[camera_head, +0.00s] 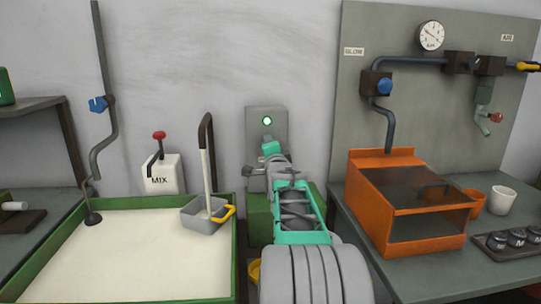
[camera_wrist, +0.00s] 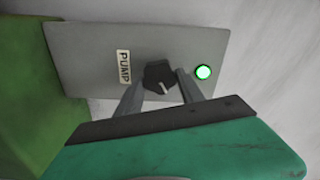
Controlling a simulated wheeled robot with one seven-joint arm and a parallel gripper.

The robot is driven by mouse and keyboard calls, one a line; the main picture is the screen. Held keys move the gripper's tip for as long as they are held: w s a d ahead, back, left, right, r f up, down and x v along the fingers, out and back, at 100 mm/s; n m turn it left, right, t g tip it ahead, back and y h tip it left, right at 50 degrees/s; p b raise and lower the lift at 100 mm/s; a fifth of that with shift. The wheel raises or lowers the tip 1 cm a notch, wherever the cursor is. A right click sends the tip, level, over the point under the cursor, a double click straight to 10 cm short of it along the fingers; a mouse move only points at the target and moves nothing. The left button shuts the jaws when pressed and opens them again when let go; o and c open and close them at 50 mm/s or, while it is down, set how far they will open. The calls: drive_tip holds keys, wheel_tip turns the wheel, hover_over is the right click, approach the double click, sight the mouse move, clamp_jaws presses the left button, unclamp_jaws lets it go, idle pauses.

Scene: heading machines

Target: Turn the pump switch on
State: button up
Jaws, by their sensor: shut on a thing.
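The pump switch is a black rotary knob (camera_wrist: 158,74) with a white pointer line, on a grey panel (camera_wrist: 85,50) labelled PUMP. A round green lamp (camera_wrist: 204,72) on the panel is lit. It also shows lit in the head view (camera_head: 267,121). My gripper (camera_wrist: 160,82) has one finger on each side of the knob and is shut on it. The knob's pointer line points toward the lower right in the wrist view. In the head view my arm and gripper (camera_head: 268,160) hide the knob and part of the panel.
A green-rimmed tank (camera_head: 234,260) with a grey scoop (camera_head: 203,217) and a white MIX lever box (camera_head: 160,175) stands left. An orange machine (camera_head: 375,205) on a bench is close at right. A green block (camera_head: 259,222) is below the panel.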

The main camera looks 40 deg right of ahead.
drive_tip(key=shift+f+m+b, duration=0.2)
drive_tip(key=shift+m+b, duration=1.1)
drive_tip(key=shift+m, duration=1.8)
drive_tip(key=o, duration=1.4)
drive_tip(key=shift+c, duration=0.2)
drive_tip(key=v, duration=0.7)
drive_tip(key=shift+s+a, duration=0.25)
drive_tip(key=shift+s, duration=0.05)
